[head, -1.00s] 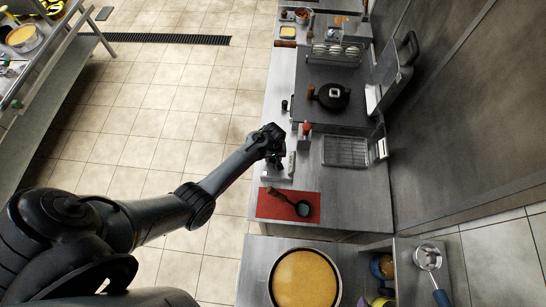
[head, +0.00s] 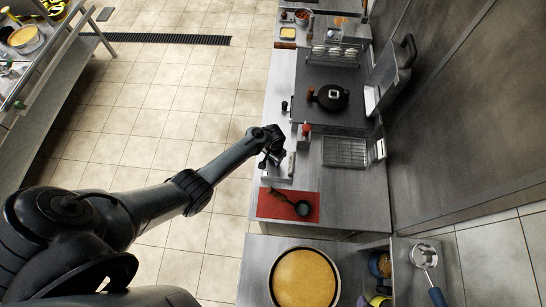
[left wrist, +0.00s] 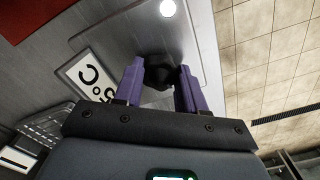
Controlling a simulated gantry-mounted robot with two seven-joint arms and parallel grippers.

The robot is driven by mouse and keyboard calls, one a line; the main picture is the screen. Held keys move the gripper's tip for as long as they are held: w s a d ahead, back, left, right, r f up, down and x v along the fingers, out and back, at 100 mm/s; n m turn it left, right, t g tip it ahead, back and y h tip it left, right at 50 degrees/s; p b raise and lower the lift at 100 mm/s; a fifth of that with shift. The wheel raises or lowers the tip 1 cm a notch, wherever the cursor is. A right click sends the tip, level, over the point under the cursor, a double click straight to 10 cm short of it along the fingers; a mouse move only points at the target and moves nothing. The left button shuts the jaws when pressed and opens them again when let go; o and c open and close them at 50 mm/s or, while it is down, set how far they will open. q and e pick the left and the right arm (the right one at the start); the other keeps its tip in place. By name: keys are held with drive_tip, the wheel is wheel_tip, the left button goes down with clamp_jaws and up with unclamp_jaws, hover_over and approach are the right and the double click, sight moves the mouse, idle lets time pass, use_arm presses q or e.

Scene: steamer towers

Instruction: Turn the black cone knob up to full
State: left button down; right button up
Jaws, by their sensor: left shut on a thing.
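The black cone knob (left wrist: 158,72) shows in the left wrist view between the two purple fingers of my left gripper (left wrist: 160,84). The gripper is shut on it, and the fingers hide its sides. A white label with dark markings (left wrist: 88,75) is on the grey metal panel beside the knob. In the head view my left gripper (head: 272,160) is at the counter's left edge, above the red mat, and the wrist hides the knob. The knob's exact turn cannot be read. My right gripper is in neither view.
A red mat (head: 264,206) with a small dark pan (head: 302,208) lies below the gripper.

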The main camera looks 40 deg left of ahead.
use_arm(q)
drive_tip(key=shift+s+f, duration=0.1)
drive_tip(key=shift+f, duration=0.1)
idle(0.5)
drive_tip(key=c, duration=1)
unclamp_jaws()
drive_tip(key=shift+o, duration=0.8)
drive_tip(key=shift+r, duration=0.1)
drive_tip(key=shift+r+n+p, duration=0.15)
drive_tip(key=shift+n+p, duration=0.25)
drive_tip(key=shift+n, duration=0.2)
drive_tip(key=n+p, duration=0.1)
drive_tip(key=n, duration=0.2)
drive_tip(key=shift+d, duration=0.1)
drive_tip(key=shift+n, duration=1)
